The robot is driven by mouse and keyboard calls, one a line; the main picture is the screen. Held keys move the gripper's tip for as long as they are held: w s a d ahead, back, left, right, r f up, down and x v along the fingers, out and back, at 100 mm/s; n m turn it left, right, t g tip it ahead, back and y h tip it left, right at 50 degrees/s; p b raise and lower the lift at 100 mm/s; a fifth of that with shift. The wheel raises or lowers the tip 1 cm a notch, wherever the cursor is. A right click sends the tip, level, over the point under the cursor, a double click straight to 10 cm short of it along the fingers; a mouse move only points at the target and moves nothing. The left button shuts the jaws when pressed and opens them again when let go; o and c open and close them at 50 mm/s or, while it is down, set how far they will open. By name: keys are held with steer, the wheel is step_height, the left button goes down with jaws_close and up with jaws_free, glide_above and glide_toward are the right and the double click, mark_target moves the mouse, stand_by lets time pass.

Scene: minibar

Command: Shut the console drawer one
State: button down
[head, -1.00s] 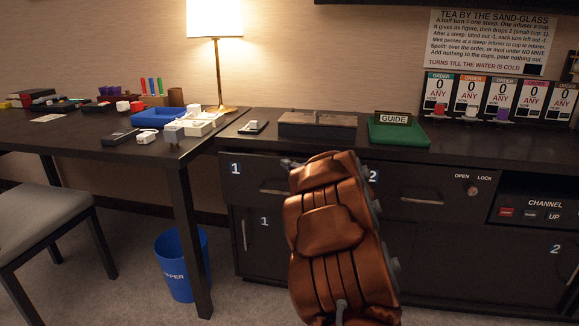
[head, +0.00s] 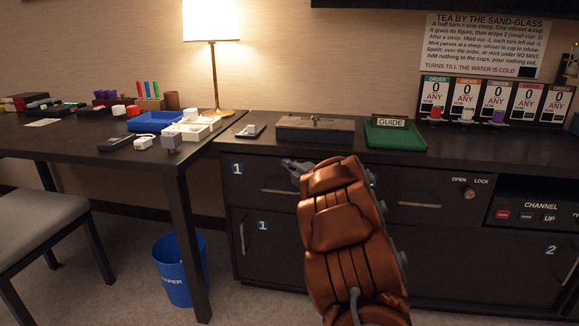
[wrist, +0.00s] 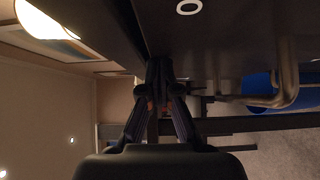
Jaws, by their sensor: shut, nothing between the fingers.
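Console drawer one (head: 250,182) is the dark upper-left front marked 1, with a metal bar handle (head: 274,189). In the head view it looks nearly flush with the console, and I cannot tell whether a gap remains. My gripper (head: 286,162) is shut and empty, close to the top of this front, above the handle. My copper arm covers the right end of the front. In the wrist view the shut fingertips (wrist: 158,68) are beside a dark panel with a metal handle (wrist: 288,85). Contact cannot be told.
A wooden box (head: 316,130) and a green tray (head: 396,135) stand on the console top above. The cupboard door (head: 262,250) marked 1 lies below. A desk leg (head: 187,240), a blue bin (head: 174,270) and a chair (head: 40,215) are at the left.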

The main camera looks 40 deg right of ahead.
steer(key=s+a+p, duration=0.2)
steer(key=s+a, duration=0.2)
steer(key=s, duration=0.8)
steer(key=shift+s, duration=0.25)
